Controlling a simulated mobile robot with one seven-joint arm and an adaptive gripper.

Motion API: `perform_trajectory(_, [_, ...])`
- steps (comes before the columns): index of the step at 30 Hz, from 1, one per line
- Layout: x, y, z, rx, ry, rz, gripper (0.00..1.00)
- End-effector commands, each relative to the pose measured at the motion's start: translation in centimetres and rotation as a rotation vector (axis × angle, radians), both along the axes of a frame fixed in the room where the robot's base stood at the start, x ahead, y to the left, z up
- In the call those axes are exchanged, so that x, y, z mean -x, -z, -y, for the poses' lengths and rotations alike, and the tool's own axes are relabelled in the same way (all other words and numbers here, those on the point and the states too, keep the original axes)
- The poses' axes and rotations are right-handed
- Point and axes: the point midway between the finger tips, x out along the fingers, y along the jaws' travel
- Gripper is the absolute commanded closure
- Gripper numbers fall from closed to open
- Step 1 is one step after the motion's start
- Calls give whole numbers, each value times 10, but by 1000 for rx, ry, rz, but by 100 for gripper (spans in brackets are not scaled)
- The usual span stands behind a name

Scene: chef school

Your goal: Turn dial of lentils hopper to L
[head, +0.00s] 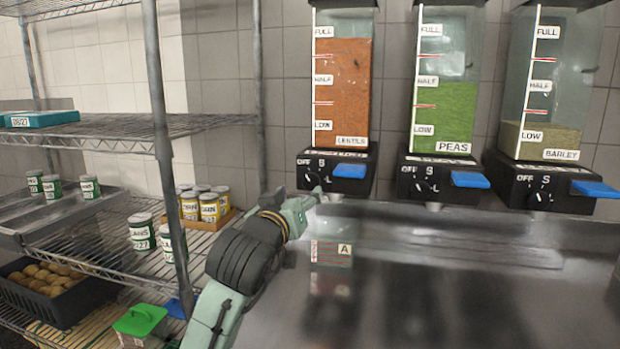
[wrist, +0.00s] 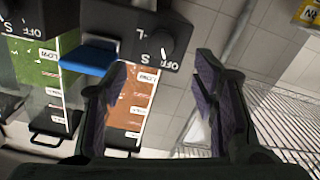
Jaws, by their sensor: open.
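The lentils hopper (head: 342,95) is a clear container of orange lentils on a black base at the left of the hopper row. Its black round dial (head: 312,179) is on the base front, left of the blue lever, with OFF and S marked above. My gripper (head: 308,200) is just below and in front of this dial. In the wrist view the picture is turned over; the dial (wrist: 161,44) shows just beyond the two open dark fingers (wrist: 162,66), roughly between their tips, with nothing held.
The peas hopper (head: 445,110) and barley hopper (head: 545,135) stand to the right with their own dials and blue levers. The lentils hopper's blue lever (wrist: 88,56) is close to one finger. A wire shelf (head: 100,134) with cans is at left. A metal counter (head: 470,260) lies below.

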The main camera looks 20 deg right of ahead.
Motion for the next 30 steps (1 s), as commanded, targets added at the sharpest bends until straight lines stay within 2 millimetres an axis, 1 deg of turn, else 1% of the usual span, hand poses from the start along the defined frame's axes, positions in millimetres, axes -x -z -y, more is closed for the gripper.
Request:
perform_trajectory(5, [-22, -3, 14, -1, -2, -1, 46])
perform_trajectory(12, [-60, -4, 40, 1, -3, 1, 46])
perform_trajectory(16, [-75, -3, 49, 1, -4, 2, 46])
perform_trajectory(21, [-84, -2, 56, 2, -4, 5, 46])
perform_trajectory(30, [-86, -1, 57, 2, -4, 6, 47])
